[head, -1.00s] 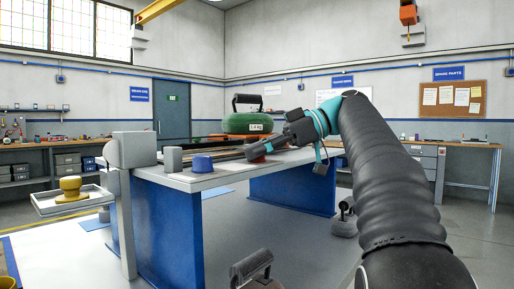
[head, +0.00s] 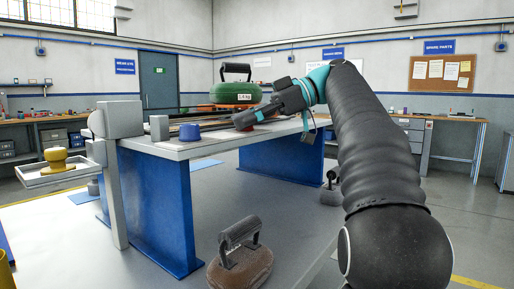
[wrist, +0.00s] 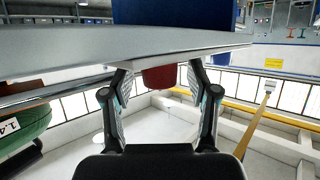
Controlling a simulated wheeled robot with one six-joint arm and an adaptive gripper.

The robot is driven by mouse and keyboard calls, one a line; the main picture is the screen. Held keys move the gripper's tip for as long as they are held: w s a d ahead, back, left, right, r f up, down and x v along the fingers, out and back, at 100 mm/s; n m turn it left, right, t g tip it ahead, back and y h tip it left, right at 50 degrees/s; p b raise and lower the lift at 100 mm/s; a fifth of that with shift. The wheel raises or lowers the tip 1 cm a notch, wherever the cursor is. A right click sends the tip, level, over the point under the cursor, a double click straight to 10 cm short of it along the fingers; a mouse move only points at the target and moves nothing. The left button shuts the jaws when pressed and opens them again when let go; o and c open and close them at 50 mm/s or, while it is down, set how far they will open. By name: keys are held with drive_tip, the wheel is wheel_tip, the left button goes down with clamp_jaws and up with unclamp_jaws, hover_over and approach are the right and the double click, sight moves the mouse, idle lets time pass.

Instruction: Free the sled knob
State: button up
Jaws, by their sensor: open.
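A small red part (wrist: 158,77), which may be the sled knob, shows between my fingers in the wrist view, against the edge of a pale slab. In the head view a bit of red (head: 261,116) shows by my gripper (head: 240,121), mostly hidden by it. My gripper (wrist: 158,92) is open, with one finger on each side of the red part. Whether the fingers touch it I cannot tell. A green round weight (head: 236,94) with a black handle and a weight label sits just behind the gripper on the bench; it also shows in the wrist view (wrist: 28,128).
The grey bench top (head: 181,148) stands on blue panels (head: 160,215). A brown-based weight (head: 240,262) lies low in front.

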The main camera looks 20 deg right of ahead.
drive_tip(key=shift+t, duration=0.3)
drive_tip(key=m+t+h+b, duration=0.1)
drive_tip(key=m+t, duration=0.1)
drive_tip(key=m+t+h+b, duration=0.1)
drive_tip(key=m+t, duration=0.2)
drive_tip(key=shift+s+f+b, duration=0.15)
drive_tip(key=shift+b, duration=0.25)
drive_tip(key=m+t+h+b, duration=0.1)
drive_tip(key=m+t+h, duration=0.1)
drive_tip(key=m+t, duration=0.1)
drive_tip(key=shift+a+m+h, duration=0.1)
drive_tip(key=shift+m+h, duration=0.2)
drive_tip(key=m+t+h, duration=0.1)
drive_tip(key=m+h, duration=0.2)
drive_tip(key=m+t+h, duration=0.2)
drive_tip(key=h, duration=0.1)
drive_tip(key=shift+r+m, duration=0.2)
drive_tip(key=shift+m, duration=0.2)
drive_tip(key=shift+m+h, duration=0.7)
drive_tip(key=shift+h, duration=0.2)
drive_tip(key=shift+m+h, duration=0.6)
drive_tip(key=shift+h, duration=0.2)
